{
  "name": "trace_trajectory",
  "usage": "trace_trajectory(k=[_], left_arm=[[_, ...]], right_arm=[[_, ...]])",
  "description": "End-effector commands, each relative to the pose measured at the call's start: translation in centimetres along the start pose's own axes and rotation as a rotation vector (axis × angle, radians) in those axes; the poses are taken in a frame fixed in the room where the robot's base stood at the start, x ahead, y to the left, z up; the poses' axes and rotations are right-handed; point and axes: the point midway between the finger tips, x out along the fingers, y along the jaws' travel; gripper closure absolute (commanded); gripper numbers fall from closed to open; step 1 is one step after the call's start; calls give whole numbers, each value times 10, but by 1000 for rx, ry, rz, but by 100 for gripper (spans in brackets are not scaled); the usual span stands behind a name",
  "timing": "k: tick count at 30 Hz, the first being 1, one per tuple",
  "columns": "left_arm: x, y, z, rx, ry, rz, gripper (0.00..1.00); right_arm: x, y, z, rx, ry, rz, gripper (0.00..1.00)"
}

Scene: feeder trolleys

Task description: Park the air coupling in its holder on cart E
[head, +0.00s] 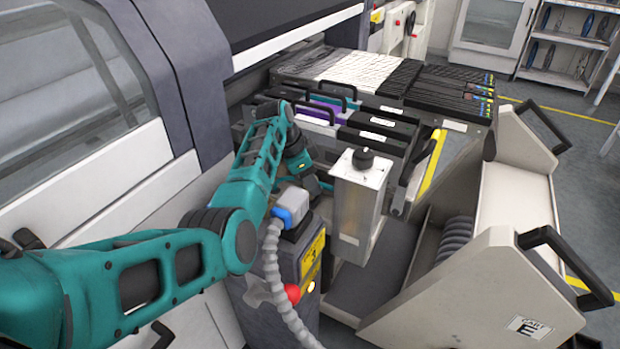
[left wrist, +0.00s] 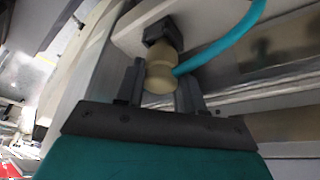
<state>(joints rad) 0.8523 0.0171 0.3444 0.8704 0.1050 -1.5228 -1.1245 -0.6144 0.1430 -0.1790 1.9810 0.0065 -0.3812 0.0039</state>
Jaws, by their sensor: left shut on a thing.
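The air coupling (left wrist: 158,72), a beige cylinder with a teal hose (left wrist: 225,45) leaving its side, is between the fingers of my left gripper (left wrist: 161,84), which is shut on it. A small black block (left wrist: 162,29) on a pale panel meets the coupling's far end in the left wrist view; I cannot tell whether the two are joined. In the head view my left wrist (head: 299,160) reaches down behind the grey post, and its fingers and the coupling are hidden. Cart E (head: 490,305) is at the lower right, with its letter plate showing. My right gripper is not in view.
A dark post (head: 305,262) with a yellow label, red knob and ribbed grey hose (head: 272,275) stands close to my left forearm. A metal box (head: 358,205) with a black knob is right of it. Feeders (head: 375,75) fill the bank behind.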

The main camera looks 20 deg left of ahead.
Motion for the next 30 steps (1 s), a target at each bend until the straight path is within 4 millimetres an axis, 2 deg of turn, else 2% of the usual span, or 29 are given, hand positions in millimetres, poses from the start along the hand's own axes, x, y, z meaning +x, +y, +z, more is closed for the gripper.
trace_trajectory(k=[17, 18, 27, 30], left_arm=[[8, 0, 4, 0, -1, 0, 100], [8, 0, 3, 0, 0, 0, 60], [8, 0, 3, 0, 0, 0, 33], [8, 0, 3, 0, 0, -1, 33]], right_arm=[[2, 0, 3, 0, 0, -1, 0], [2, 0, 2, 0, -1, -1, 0], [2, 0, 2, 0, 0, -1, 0], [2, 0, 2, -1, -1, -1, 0]])
